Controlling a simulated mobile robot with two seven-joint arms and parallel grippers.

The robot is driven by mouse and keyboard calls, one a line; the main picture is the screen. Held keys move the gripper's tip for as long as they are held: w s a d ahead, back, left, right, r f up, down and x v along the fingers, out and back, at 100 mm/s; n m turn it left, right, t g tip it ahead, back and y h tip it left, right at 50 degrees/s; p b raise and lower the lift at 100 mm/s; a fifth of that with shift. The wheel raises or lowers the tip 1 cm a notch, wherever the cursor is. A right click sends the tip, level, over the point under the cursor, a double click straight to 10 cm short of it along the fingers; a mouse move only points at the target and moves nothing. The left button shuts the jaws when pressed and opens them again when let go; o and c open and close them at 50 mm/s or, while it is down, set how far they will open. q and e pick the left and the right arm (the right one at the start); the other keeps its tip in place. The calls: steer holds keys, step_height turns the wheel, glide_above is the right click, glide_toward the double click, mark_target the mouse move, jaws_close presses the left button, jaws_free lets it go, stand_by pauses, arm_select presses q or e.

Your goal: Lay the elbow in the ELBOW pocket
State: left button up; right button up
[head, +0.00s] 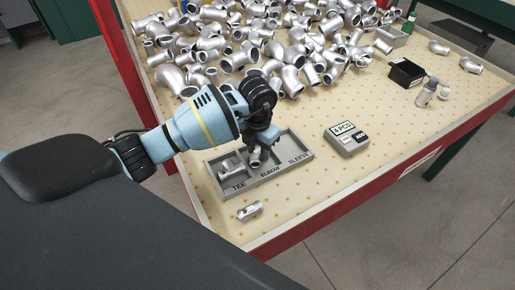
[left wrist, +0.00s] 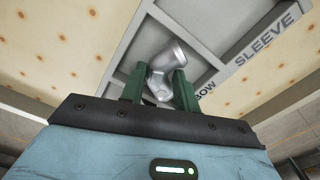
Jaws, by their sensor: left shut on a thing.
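A grey tray (head: 306,157) with pockets labelled TEE, ELBOW and SLEEVE stands on the table; its rim also shows in the left wrist view (left wrist: 220,73). My left gripper (head: 257,150) is over the middle ELBOW pocket. It is shut on a silver elbow (left wrist: 168,68), which sits between the two green fingers (left wrist: 160,88). In the head view the elbow (head: 254,158) is partly hidden by the gripper. Whether it touches the pocket floor I cannot tell. A silver tee (head: 230,168) lies in the TEE pocket. The SLEEVE pocket looks empty. My right gripper is not in view.
A silver fitting (head: 249,211) lies in front of the tray. A counter box reading "4 PCS" (head: 346,138) stands to its right. A heap of silver fittings (head: 290,50) covers the back.

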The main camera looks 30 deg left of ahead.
mark_target(257, 151)
arm_select(q)
steer(key=shift+f, duration=0.1)
steer(key=o, duration=1.1)
step_height(257, 151, up, 12)
steer(key=shift+r+p, duration=0.15)
steer(key=shift+p, duration=0.2)
